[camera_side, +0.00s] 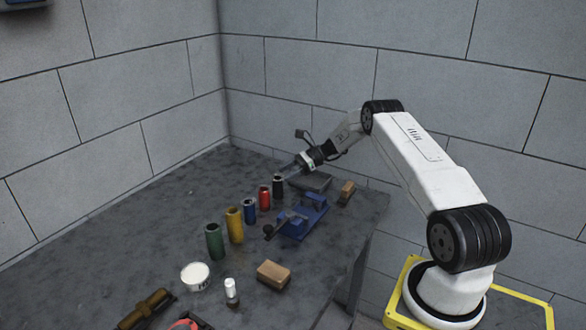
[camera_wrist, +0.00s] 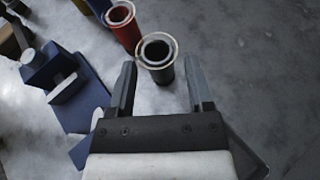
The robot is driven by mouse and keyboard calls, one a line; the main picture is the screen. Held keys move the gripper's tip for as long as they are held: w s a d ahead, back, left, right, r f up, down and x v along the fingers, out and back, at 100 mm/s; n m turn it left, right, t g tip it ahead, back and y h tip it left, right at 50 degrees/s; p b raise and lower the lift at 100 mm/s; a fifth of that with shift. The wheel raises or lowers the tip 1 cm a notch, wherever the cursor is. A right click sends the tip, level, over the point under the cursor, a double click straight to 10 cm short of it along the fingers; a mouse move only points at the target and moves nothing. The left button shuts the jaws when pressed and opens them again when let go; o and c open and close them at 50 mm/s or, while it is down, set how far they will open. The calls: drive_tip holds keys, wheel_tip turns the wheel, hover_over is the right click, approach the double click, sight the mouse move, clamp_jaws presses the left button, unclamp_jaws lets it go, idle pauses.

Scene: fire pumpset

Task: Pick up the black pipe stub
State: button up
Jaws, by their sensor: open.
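The black pipe stub (camera_side: 278,187) stands upright on the grey table, at the far end of a row of coloured stubs. In the wrist view the black stub (camera_wrist: 156,60) shows its round open top with a pale rim. My gripper (camera_wrist: 160,75) is open, with one finger on each side of the stub's lower part in the picture. I cannot tell whether the fingers touch it. In the side view my gripper (camera_side: 289,171) is close beside the stub's top, and its fingers are small and hard to make out.
A red stub (camera_side: 264,198) stands close to the black one; blue, yellow and green stubs (camera_side: 214,241) continue the row. A blue vise (camera_side: 303,215) stands to the right of the row. A dark flat block (camera_side: 312,182) lies behind.

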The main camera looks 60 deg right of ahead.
sight(280, 177)
drive_tip(key=shift+w+a+f, duration=0.15)
drive_tip(key=shift+w+a, duration=0.1)
drive_tip(key=shift+a, duration=0.05)
drive_tip(key=shift+x, duration=2.55)
drive_tip(key=shift+s+f, duration=0.1)
drive_tip(key=shift+s, duration=0.05)
drive_tip(key=shift+c, duration=0.2)
clamp_jaws()
